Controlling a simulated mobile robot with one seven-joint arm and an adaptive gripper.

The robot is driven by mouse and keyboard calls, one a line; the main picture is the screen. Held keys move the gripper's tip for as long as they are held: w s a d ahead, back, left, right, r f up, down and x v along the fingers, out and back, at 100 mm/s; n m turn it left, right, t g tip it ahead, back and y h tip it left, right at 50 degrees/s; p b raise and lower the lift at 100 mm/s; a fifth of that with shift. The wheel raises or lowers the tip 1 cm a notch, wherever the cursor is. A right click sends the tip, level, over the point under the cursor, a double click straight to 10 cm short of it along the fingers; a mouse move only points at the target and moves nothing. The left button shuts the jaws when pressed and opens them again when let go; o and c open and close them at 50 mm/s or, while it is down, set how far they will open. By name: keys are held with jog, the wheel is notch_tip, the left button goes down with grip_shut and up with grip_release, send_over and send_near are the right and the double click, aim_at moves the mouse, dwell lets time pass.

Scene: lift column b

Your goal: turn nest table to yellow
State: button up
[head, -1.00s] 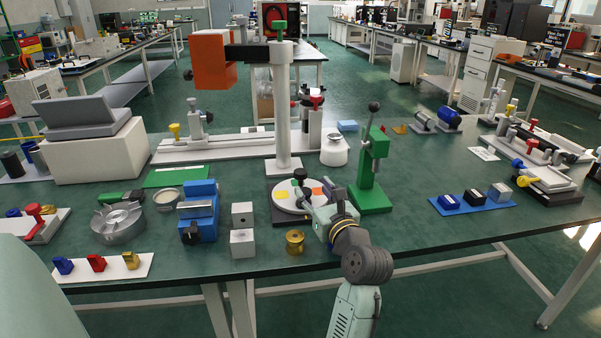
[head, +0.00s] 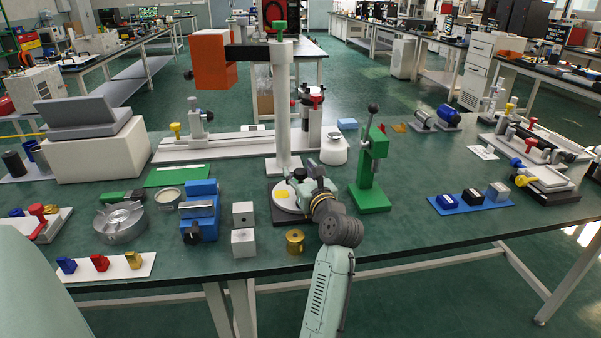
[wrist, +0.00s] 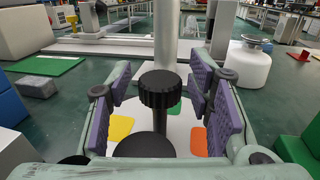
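The nest table is a white round disc (head: 287,206) on a dark square base, with coloured patches. In the wrist view its bare white surface (wrist: 180,128) shows a yellow patch (wrist: 121,127) left of centre and an orange patch (wrist: 198,141) to the right. A black ribbed knob (wrist: 160,88) stands up from the disc on a dark round part. In the head view my gripper (head: 304,183) hides the disc's right side.
A pale column (head: 283,110) rises just behind the disc. A green press stand (head: 373,165) stands close on the right. Metal blocks (head: 243,242) and a brass cylinder (head: 295,241) sit in front. A white jar (wrist: 247,66) is behind right.

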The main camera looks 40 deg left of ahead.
grip_shut()
dwell(0.3)
dwell(0.3)
